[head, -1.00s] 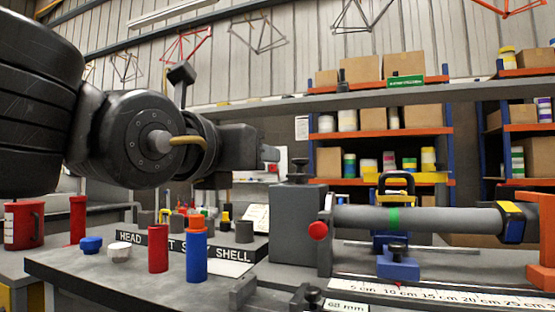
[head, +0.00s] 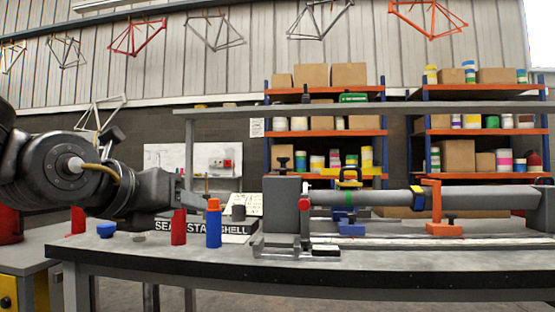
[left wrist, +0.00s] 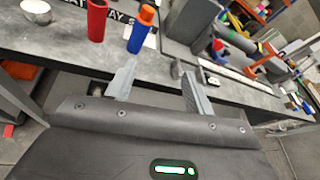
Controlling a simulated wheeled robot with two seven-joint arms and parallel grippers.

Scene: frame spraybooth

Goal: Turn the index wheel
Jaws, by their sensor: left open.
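No part is plainly marked as the index wheel. The bench fixture has a grey block (head: 283,200) with a black knob on top (head: 283,162) and a red round knob (head: 304,203) at its right side. A grey tube (head: 375,198) with a green band runs right from it. My left gripper (head: 190,199) is left of the grey block, by the red and blue cylinders, and touches no fixture part that I can see. In the left wrist view my left gripper (left wrist: 158,84) is open, its two fingers apart and empty. My right gripper is not in view.
A red cylinder (head: 178,228) and a blue cylinder with an orange top (head: 213,225) stand on the bench (head: 170,250) close to the left gripper. A blue cap (head: 106,230) lies further left. A long grey shelf (head: 340,108) spans above the fixture. Stocked racks stand behind.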

